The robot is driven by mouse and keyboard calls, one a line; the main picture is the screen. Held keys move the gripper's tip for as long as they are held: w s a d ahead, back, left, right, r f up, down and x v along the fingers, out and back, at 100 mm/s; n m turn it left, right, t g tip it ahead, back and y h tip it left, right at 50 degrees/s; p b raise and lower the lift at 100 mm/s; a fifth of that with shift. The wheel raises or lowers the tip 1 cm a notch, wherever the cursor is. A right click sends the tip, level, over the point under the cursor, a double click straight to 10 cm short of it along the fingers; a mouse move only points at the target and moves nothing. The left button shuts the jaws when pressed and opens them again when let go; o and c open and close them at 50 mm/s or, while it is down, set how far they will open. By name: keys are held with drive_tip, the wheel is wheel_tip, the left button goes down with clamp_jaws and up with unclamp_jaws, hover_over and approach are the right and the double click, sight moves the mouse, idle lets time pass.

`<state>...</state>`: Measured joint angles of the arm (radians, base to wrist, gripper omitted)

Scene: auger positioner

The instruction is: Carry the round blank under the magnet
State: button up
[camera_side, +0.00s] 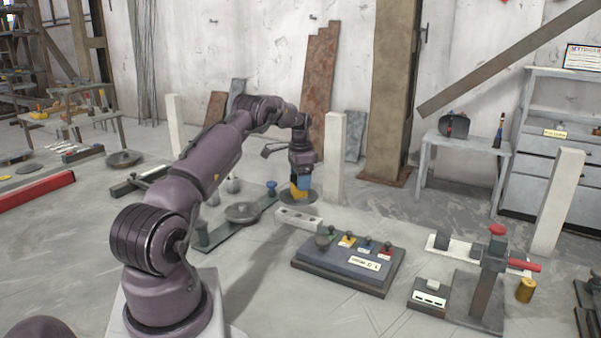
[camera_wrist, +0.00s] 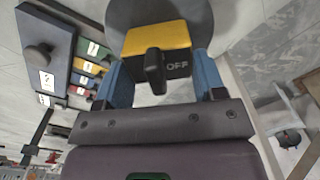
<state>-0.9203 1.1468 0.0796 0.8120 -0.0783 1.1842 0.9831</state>
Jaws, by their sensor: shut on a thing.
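My gripper (camera_side: 300,183) is shut on a yellow and black magnet block (camera_wrist: 155,45), its blue fingers on both sides of it. The block also shows in the side view (camera_side: 298,192), low between the fingers. Its black lever stands beside the word OFF. A grey round blank (camera_wrist: 118,14) lies directly below the block, partly hidden by it. In the side view the round blank (camera_side: 312,197) shows under the magnet, just above or behind a pale bar with holes (camera_side: 298,219). I cannot tell whether magnet and blank touch.
A dark console with coloured tags and a knob (camera_side: 345,266) stands in front. Another grey disc (camera_side: 243,212) sits on a long base plate left of my gripper. A pale post (camera_side: 335,158) rises close behind. A red-topped stand (camera_side: 492,265) is at the right.

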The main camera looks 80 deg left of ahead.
drive_tip(key=shift+f, duration=1.6)
drive_tip(key=shift+w, duration=0.1)
